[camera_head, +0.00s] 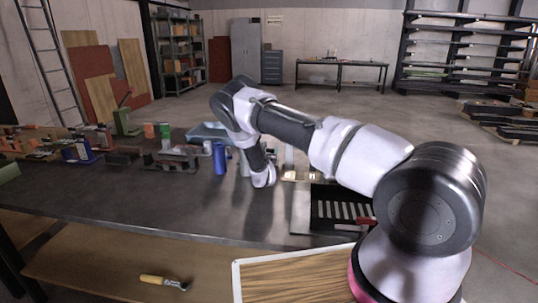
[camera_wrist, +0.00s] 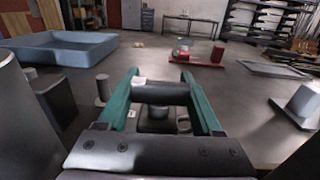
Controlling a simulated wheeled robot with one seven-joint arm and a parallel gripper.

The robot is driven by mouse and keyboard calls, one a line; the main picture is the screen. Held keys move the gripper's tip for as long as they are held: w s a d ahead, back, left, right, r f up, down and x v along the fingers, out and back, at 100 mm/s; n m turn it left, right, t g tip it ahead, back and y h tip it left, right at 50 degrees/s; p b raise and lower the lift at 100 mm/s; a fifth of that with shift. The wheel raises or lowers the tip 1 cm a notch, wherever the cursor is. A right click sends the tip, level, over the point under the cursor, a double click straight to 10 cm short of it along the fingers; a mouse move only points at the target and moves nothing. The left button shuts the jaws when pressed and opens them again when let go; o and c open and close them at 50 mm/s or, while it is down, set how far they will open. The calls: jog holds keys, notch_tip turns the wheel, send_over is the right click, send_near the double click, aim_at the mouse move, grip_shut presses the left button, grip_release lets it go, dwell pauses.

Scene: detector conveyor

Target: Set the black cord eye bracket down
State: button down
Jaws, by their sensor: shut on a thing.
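The black cord eye bracket (camera_wrist: 160,95) is in the wrist view, between the two green fingers of my gripper (camera_wrist: 160,84). My gripper is shut on it. A dark round bar of it spans the fingers, with a darker block below. I cannot tell whether its underside touches the dark tabletop (camera_wrist: 228,98). In the head view my wrist reaches down over the workbench (camera_head: 120,200), and the fingers and bracket are hidden behind it.
A blue tray (camera_wrist: 65,50) lies at the left in the wrist view. A red-based item (camera_wrist: 197,62) and a flat grey tray (camera_wrist: 275,69) lie beyond. In the head view a blue cylinder (camera_head: 219,158) stands left of my wrist.

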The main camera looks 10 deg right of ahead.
jog(key=shift+f, duration=0.8)
jog(key=shift+f, duration=0.1)
jog(key=shift+c, duration=2.1)
grip_release()
jog(key=shift+f, duration=0.1)
jog(key=o, duration=0.4)
